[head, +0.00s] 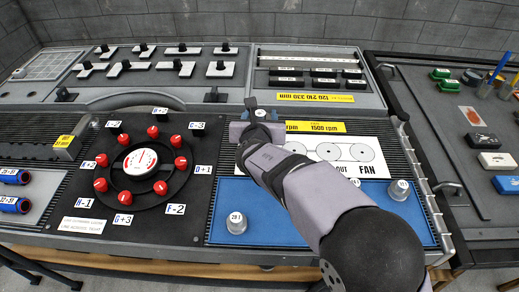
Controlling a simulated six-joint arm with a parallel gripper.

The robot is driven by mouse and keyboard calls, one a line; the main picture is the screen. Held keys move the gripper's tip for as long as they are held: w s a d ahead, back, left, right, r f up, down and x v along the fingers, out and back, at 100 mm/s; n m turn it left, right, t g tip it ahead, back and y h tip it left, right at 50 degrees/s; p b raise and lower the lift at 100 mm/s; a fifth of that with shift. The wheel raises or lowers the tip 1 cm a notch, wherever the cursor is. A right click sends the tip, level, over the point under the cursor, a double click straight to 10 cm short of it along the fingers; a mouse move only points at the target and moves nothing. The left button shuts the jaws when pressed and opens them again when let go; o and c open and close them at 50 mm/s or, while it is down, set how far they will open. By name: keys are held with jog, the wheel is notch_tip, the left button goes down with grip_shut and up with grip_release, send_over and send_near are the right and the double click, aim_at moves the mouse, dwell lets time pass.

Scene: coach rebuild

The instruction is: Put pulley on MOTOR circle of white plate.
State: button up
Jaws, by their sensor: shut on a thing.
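My gripper (258,120) is at the plate's upper left, beyond the yellow rpm strip's left end. It is shut on a small grey piece, the pulley (260,113), mostly hidden by the gripper.
The blue mat (290,228) has free room in front of the plate. A black dial board with red knobs (140,162) lies to the left. A dark case with coloured blocks (470,150) is at right.

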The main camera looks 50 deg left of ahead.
jog(key=shift+s+a, duration=0.1)
jog(key=shift+f, duration=5)
jog(key=shift+f+b, duration=0.2)
jog(key=shift+b, duration=0.25)
jog(key=o, duration=1.2)
jog(key=shift+c, duration=0.2)
jog(key=shift+r, duration=0.15)
jog(key=b+v, duration=0.1)
jog(key=v, duration=1.1)
jog(key=shift+b, duration=0.35)
